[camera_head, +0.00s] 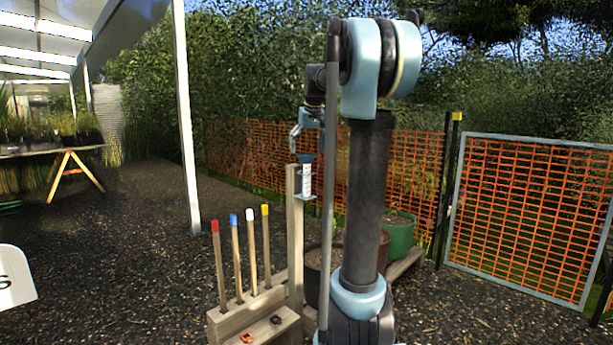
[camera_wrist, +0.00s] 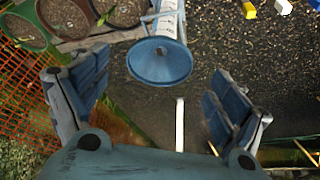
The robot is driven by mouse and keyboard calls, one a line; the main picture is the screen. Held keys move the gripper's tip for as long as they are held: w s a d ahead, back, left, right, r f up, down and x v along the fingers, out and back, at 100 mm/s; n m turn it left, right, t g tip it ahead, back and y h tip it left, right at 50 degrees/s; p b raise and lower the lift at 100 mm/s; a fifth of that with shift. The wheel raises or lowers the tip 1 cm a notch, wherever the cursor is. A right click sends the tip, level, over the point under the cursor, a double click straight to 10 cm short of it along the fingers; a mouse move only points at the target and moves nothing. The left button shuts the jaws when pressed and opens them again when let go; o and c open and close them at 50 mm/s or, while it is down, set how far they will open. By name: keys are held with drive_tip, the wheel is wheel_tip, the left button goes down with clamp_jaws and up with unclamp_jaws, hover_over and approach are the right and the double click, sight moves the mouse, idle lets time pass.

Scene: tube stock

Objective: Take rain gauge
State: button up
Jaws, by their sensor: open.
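The rain gauge (camera_head: 307,184) is a pale marked tube with a blue funnel top, held upright at a bracket on a wooden post (camera_head: 295,235). In the wrist view its wide blue funnel (camera_wrist: 160,62) lies between and slightly beyond the fingers, with the white tube (camera_wrist: 168,22) behind it. My gripper (camera_head: 306,140) is just above the funnel in the head view. In the wrist view my gripper (camera_wrist: 156,85) is open, a finger on each side, with visible gaps to the funnel. Nothing is held.
Several stakes with coloured tips (camera_head: 249,255) stand in a wooden block (camera_head: 235,320) left of the post. Plant pots, one green (camera_head: 399,236), stand right of the post. Orange mesh fencing (camera_head: 530,215) runs behind. Open dark ground lies to the left, beside a white pole (camera_head: 186,120).

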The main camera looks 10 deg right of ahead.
sight(306, 154)
drive_tip(key=shift+x, duration=2.4)
drive_tip(key=shift+c, duration=0.3)
drive_tip(key=c, duration=1.5)
drive_tip(key=shift+r, duration=0.1)
